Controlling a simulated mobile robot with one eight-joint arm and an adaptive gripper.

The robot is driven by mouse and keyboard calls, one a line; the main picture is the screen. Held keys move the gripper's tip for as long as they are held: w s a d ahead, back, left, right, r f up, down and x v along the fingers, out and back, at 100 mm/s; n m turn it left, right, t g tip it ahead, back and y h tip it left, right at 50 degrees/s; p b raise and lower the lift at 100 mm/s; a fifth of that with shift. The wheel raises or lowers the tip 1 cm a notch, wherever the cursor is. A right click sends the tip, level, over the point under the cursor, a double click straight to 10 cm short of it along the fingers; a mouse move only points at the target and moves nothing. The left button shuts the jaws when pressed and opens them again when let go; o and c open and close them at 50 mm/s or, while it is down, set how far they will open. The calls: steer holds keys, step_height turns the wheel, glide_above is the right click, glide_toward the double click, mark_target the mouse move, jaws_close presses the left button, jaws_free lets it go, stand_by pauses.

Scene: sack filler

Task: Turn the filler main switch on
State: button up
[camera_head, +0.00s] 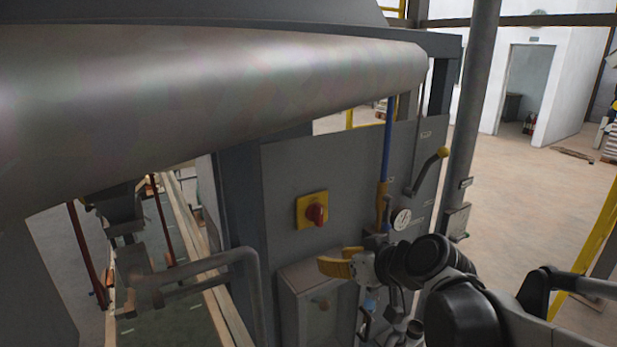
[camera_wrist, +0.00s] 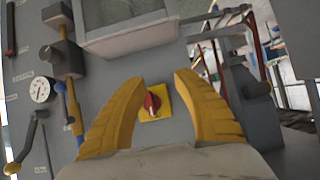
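The main switch is a red rotary knob (camera_head: 316,214) on a square yellow plate (camera_head: 303,212), mounted on the grey panel (camera_head: 290,165) of the filler. In the wrist view the red knob (camera_wrist: 151,104) on its yellow plate (camera_wrist: 163,99) shows between my fingers. My gripper (camera_head: 338,262) has yellow fingers and is below and to the right of the switch in the head view. In the wrist view my gripper (camera_wrist: 150,85) is open, with a wide gap and nothing held. The fingers look apart from the knob; the exact distance is unclear.
A grey box (camera_head: 312,300) juts from the panel below the switch. A yellow-knobbed lever (camera_head: 430,170), a round gauge (camera_head: 402,219) and a blue pipe (camera_head: 387,140) are to the right. A bent grey pipe (camera_head: 215,265) is at left. A large metal cylinder (camera_head: 220,100) overhangs the panel.

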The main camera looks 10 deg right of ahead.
steer(key=t+p, duration=0.2)
steer(key=p, duration=0.2)
glide_toward(322, 211)
steer(key=shift+n, duration=0.3)
steer(key=b+x, duration=0.1)
steer(key=x, duration=1)
jaws_close()
